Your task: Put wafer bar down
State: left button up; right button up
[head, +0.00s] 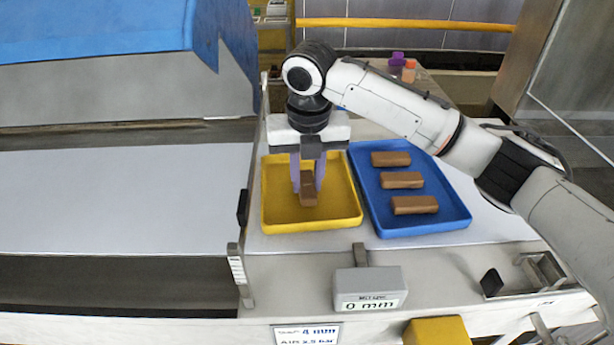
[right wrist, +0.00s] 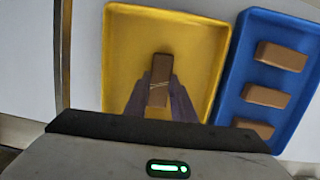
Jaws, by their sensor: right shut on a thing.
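A brown wafer bar (head: 308,190) is between the fingers of my right gripper (head: 307,186), over the yellow tray (head: 285,219). The gripper points down and is shut on the bar. In the right wrist view the bar (right wrist: 160,82) shows lengthwise between the two fingers, with thin pale lines across it, inside the outline of the yellow tray (right wrist: 120,50). I cannot tell whether the bar touches the tray floor. No other bar shows in the yellow tray. My left gripper is not in view.
A blue tray (head: 447,222) stands right beside the yellow one and holds three brown bars (head: 402,180). A grey box reading "0 mm" (head: 368,289) is at the front edge. A wide white belt (head: 120,200) lies to the left. A blue-topped machine cover (head: 95,30) stands behind it.

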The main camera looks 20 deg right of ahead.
aim_at(308, 191)
jog(key=o, duration=0.8)
jog(key=r, duration=0.4)
jog(key=s+r, duration=0.1)
jog(key=r, duration=0.3)
jog(key=s+r, duration=0.1)
jog(key=r, duration=0.3)
jog(key=shift+a, duration=0.15)
